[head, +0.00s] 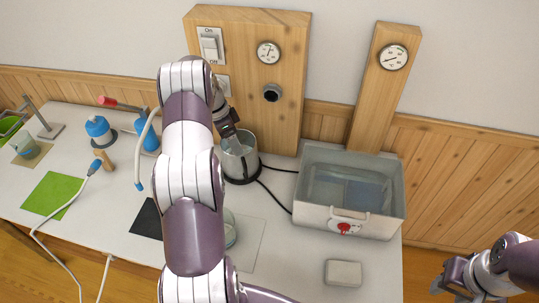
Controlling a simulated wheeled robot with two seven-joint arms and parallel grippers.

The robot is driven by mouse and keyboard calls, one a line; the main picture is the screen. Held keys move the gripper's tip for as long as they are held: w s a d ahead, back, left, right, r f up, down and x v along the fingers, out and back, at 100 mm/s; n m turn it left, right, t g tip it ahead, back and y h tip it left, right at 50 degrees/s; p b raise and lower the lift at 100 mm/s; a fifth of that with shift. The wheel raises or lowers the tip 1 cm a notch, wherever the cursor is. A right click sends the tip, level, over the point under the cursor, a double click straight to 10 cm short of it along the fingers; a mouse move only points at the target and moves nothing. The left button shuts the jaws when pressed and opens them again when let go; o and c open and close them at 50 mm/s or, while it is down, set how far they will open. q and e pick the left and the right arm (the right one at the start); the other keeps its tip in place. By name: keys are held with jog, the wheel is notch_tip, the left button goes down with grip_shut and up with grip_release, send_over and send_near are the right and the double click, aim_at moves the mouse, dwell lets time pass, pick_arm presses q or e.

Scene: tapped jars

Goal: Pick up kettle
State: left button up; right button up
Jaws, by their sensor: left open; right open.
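The kettle (240,163) looks like a clear and grey jug with a dark base. It stands upright on the table in front of the wooden panel, with dark cords running from it to the right. My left gripper (231,131) is open and points down at the kettle's top rim. I cannot tell whether it touches the kettle, and my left arm hides part of the kettle's left side. My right gripper (455,277) is open and empty at the lower right, off the table's right side and far from the kettle.
A white tank of water (376,225) stands right of the kettle. The wooden panel (282,100) with switch, dial and knob rises behind. A glass jar (230,232) is partly hidden by my arm. A white block (343,273) lies in front. Blue-topped items (97,127) stand left.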

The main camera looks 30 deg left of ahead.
aim_at(245, 168)
pick_arm(q)
jog(key=shift+m, duration=0.5)
jog(key=p+x, duration=0.1)
jog(key=x, duration=0.3)
jog(key=p+x, duration=0.1)
jog(key=x, duration=0.2)
jog(key=s+p+x, duration=0.1)
jog(key=x, duration=0.3)
jog(key=shift+w+d+f, duration=0.1)
jog(key=shift+f, duration=0.3)
jog(key=shift+w+f, duration=0.2)
jog(key=shift+f, duration=0.25)
jog(key=shift+s+r, duration=0.1)
jog(key=shift+s, duration=0.05)
grip_shut()
jog(key=shift+r, duration=0.1)
pick_arm(e)
jog(key=r, duration=0.2)
jog(key=s+r, duration=0.1)
jog(key=shift+a+r, duration=0.15)
jog(key=shift+a, duration=0.25)
